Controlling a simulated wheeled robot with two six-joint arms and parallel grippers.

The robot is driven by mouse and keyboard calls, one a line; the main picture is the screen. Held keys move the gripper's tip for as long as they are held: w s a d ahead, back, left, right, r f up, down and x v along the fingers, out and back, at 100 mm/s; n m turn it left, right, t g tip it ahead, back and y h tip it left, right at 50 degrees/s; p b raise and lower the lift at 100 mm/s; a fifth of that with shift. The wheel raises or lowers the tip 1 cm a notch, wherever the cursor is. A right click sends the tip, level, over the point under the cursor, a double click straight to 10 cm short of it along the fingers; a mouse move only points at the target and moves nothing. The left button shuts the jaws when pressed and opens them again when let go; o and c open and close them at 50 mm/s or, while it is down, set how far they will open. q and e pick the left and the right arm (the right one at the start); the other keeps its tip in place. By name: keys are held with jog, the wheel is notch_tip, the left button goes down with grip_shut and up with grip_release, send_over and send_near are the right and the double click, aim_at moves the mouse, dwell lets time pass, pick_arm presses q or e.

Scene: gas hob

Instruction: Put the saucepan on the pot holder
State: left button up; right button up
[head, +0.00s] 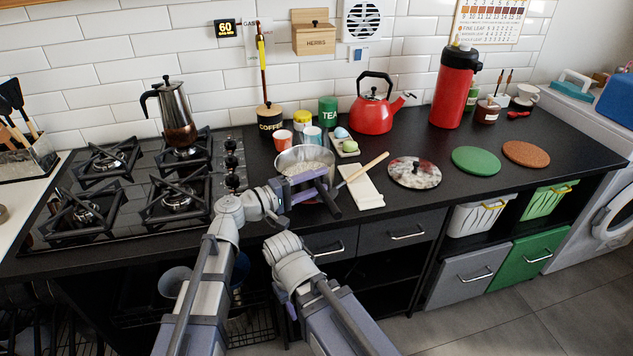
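The saucepan (304,157) is a round silver pan on the dark counter, right of the hob. Its black handle (332,205) points toward the front. My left gripper (322,187) is at the handle, close to the pan's near rim. Its fingers overlap the handle, and I cannot tell whether they are closed on it. Two flat round mats lie farther right: a green one (475,160) and a brown cork-like one (526,153). I cannot tell which is the pot holder. Both are bare. My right gripper (281,296) is low in front of the counter, mostly hidden by its own arm.
A white board (361,188) with a wooden-handled tool and a speckled lid (414,173) lie between the saucepan and the mats. A red kettle (373,111) and a tall red flask (453,88) stand behind. The hob (130,215) with a moka pot (177,118) is left.

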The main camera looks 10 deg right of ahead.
pick_arm(q)
jog(key=shift+a+r, duration=0.1)
jog(key=shift+a, duration=0.1)
jog(key=v, duration=1.1)
jog(key=shift+s+a, duration=0.15)
jog(key=shift+a, duration=0.15)
